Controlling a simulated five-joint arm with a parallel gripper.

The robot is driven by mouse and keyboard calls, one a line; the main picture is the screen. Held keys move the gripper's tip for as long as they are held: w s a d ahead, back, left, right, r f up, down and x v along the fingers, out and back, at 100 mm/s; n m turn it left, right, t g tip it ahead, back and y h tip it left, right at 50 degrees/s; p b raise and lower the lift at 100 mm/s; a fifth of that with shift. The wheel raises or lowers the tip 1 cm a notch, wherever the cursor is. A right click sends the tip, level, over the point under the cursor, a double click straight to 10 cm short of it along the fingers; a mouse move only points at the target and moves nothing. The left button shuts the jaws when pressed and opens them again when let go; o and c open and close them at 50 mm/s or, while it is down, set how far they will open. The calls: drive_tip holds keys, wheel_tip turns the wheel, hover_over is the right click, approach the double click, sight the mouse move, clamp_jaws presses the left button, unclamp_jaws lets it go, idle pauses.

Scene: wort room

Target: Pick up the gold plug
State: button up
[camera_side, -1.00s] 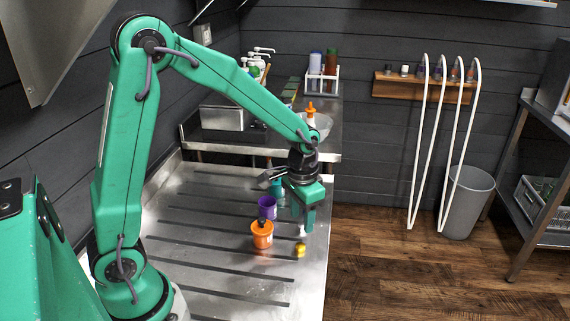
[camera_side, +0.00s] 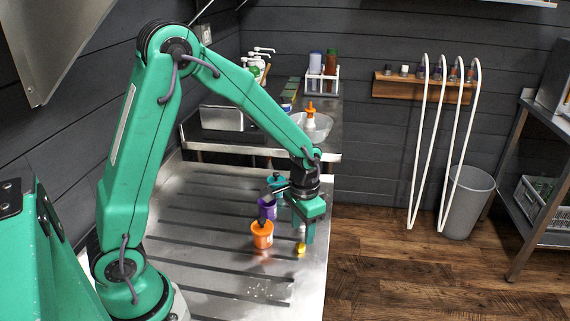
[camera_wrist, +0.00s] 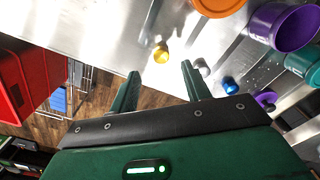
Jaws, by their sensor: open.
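The gold plug (camera_side: 300,250) stands on the steel worktop near its right edge in the side view. In the wrist view the gold plug (camera_wrist: 161,54) lies beyond the fingertips, roughly in line with the gap between them. My gripper (camera_wrist: 160,68) is open and empty there, its two green fingers spread apart. In the side view my gripper (camera_side: 306,238) points down above the worktop, just behind the plug. Whether the fingers touch anything cannot be told.
An orange cup (camera_side: 262,236) stands left of the plug, with a purple cup (camera_side: 267,209) behind it and a teal cup (camera_wrist: 305,64) beyond. A silver plug (camera_wrist: 202,68) and a blue plug (camera_wrist: 230,86) lie near the right finger. The front worktop (camera_side: 215,275) is mostly clear.

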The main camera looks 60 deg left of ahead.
sight(300, 245)
drive_tip(key=shift+s+a+f, duration=0.1)
drive_tip(key=shift+a+f, duration=0.05)
drive_tip(key=shift+f, duration=2.3)
drive_tip(key=shift+c, duration=0.5)
clamp_jaws()
